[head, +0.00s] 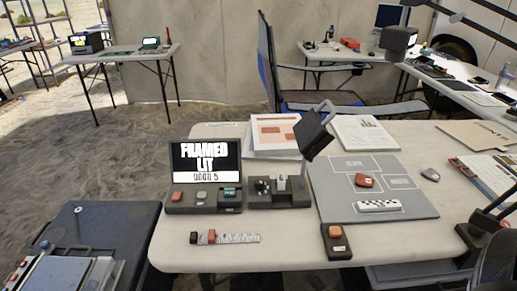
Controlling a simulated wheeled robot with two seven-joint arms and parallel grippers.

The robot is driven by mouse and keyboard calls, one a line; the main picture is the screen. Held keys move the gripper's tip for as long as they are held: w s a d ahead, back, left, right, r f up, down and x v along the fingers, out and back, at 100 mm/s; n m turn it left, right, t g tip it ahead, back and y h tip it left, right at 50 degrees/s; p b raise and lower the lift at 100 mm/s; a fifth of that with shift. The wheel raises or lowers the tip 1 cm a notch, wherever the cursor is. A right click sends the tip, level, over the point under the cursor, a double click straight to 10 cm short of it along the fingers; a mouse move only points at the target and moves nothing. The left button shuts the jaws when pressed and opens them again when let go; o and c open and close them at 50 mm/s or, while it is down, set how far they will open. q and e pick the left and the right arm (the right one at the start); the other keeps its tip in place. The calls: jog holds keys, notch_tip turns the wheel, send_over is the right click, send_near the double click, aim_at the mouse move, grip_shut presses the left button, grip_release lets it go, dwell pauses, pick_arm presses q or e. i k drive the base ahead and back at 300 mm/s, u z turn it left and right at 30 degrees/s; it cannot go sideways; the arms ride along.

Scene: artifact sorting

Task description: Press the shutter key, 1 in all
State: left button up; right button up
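A dark console (204,177) stands at the left of the white table, and its lit screen reads "FRAMED LIT" above a smaller line. Its lower panel has a red key (177,196), a grey key (201,195) and a green key (229,192). A small dark box (337,248) with an orange button (335,231) and a pale label sits at the table's front edge. Which of these is the shutter key I cannot tell, as the labels are too small. Neither of my grippers is in view.
A jointed device (312,137) rises beside the console. A grey board (330,200) holds a red piece (364,181) and a checkered scale bar (379,206). A ruler strip (238,238) lies at the front left. Papers (365,133) lie behind. The table (290,240) is bare between strip and box.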

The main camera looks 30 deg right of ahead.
aim_at(335, 232)
jog(key=z, duration=1.75)
